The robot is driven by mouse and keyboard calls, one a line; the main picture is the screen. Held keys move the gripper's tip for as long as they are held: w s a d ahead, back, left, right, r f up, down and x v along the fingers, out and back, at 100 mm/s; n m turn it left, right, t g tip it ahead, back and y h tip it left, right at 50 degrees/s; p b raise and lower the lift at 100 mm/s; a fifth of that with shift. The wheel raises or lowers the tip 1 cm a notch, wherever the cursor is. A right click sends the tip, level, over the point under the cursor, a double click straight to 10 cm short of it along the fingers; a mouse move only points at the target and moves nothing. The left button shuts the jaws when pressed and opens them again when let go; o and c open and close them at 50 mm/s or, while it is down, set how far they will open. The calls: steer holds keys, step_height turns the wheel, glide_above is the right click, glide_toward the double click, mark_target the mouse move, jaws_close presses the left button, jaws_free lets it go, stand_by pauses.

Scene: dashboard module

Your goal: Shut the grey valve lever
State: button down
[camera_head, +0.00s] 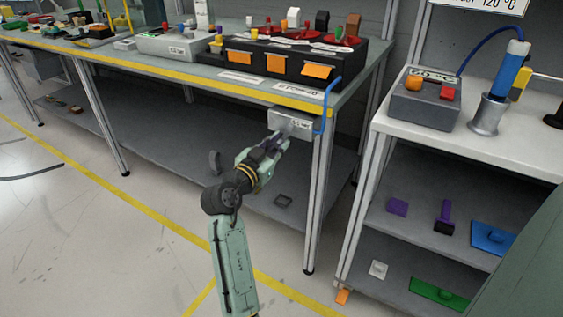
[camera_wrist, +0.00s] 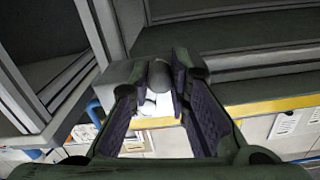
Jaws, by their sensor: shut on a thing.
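A light grey valve box (camera_head: 292,121) with a printed label hangs at the front edge of the long table, near its right leg. My gripper (camera_head: 279,141) reaches up to the front of this box from below. In the wrist view my gripper (camera_wrist: 160,80) has its dark fingertips on both sides of a rounded grey piece, which I take to be the end of the grey valve lever (camera_wrist: 159,75). The jaws are shut on it. The grey box (camera_wrist: 119,74) shows just behind the fingers. In the head view the fingers hide most of the lever, so its angle cannot be told.
A blue hose (camera_head: 327,105) runs beside the box. The long table's yellow edge (camera_head: 215,86) is just above, with its legs nearby. A black case (camera_head: 290,57) with orange labels stands on top. A white shelf unit (camera_head: 490,142) stands to the right. Open floor lies left.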

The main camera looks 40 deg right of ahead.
mark_target(276, 122)
steer(key=r+m+b, duration=0.1)
steer(key=m+b, duration=0.2)
steer(key=b, duration=0.1)
steer(key=w+r+m+b, duration=0.1)
steer(key=m+b, duration=0.3)
steer(key=w+a+r+m+b, duration=0.1)
steer(key=m+b, duration=0.2)
steer(key=b, duration=0.1)
steer(key=shift+w+a+r+b, duration=0.1)
steer(key=shift+w+r+b, duration=0.15)
steer(key=shift+b, duration=0.05)
steer(key=shift+r+m+b, duration=0.5)
steer(key=shift+m+b, duration=0.15)
steer(key=shift+m, duration=0.55)
steer(key=shift+r, duration=0.1)
steer(key=c, duration=1.5)
jaws_free()
steer(key=shift+s, duration=0.1)
